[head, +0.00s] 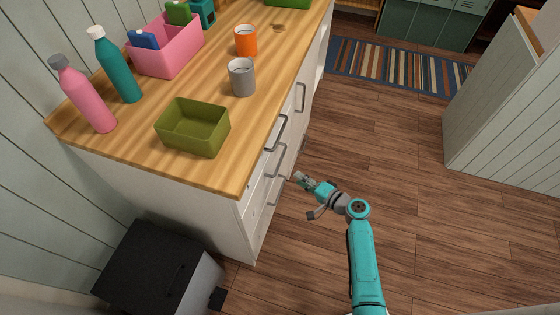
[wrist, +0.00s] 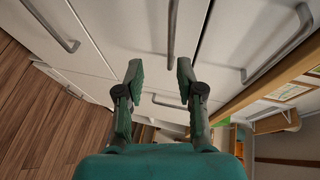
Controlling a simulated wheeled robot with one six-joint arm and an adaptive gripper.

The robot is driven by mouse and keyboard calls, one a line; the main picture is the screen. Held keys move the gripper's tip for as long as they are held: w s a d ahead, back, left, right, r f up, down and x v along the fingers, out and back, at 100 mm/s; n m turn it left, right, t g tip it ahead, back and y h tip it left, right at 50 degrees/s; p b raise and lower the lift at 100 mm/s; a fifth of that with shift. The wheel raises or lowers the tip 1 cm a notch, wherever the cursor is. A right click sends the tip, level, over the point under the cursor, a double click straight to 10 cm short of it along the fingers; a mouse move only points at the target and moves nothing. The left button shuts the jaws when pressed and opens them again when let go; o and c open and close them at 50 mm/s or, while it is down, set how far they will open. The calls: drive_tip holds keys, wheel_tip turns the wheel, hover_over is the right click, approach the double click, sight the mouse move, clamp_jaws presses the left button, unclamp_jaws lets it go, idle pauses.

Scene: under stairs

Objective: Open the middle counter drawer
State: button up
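The white counter (head: 245,215) has a stack of drawers on its right side, with grey bar handles. The drawers look shut. The middle drawer's handle (head: 275,160) shows below the top handle (head: 281,130). My gripper (head: 299,177) is beside the drawer fronts, low and near the handles. In the wrist view my gripper (wrist: 160,70) is open and empty. One handle (wrist: 172,35), seemingly the middle drawer's, points down between the two fingertips. Its near end is close to the tips; I cannot tell whether they touch it.
On the wooden top are a green bin (head: 193,127), a grey cup (head: 242,77), an orange cup (head: 245,40), a pink caddy (head: 170,48) and bottles. A black-lidded bin (head: 160,268) stands at the near end. The wooden floor (head: 390,150) right of the counter is clear.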

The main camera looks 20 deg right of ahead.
sight(280, 160)
drive_tip(key=shift+y, duration=0.3)
drive_tip(key=x, duration=0.3)
drive_tip(key=r+x, duration=0.1)
drive_tip(key=x, duration=0.3)
drive_tip(key=w+d+x, duration=0.1)
drive_tip(key=x, duration=0.3)
drive_tip(key=shift+w+r, duration=0.2)
drive_tip(key=shift+r, duration=0.05)
clamp_jaws()
